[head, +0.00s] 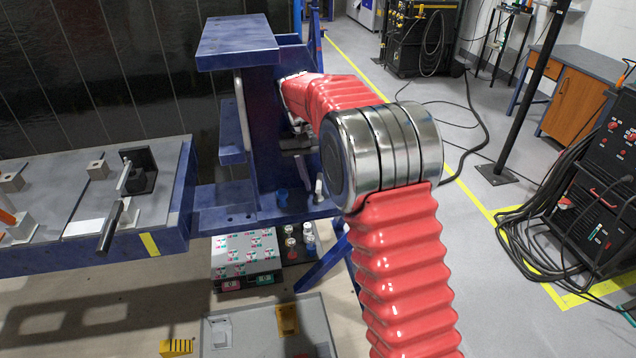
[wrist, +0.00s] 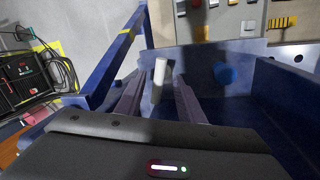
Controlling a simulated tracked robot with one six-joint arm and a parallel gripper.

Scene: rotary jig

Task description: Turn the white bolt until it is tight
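The white bolt (wrist: 160,73) stands up from the blue frame, between and just past my gripper's fingertips in the wrist view. It also shows in the head view (head: 319,188), just left of my arm's silver joint. My gripper (wrist: 159,82) is open, with a finger on each side of the bolt and a visible gap to each. I cannot tell how far down the fingers reach along the bolt. In the head view my gripper is mostly hidden behind my red-sleeved arm. A blue bolt (wrist: 224,73) stands to the right; it shows in the head view (head: 282,198) too.
The blue frame (head: 222,39) has an upright and a top plate close around my arm. A blue wall (wrist: 285,100) rises right of my fingers in the wrist view. A jig table (head: 150,245) stands left. A grey button box (head: 232,243) is below.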

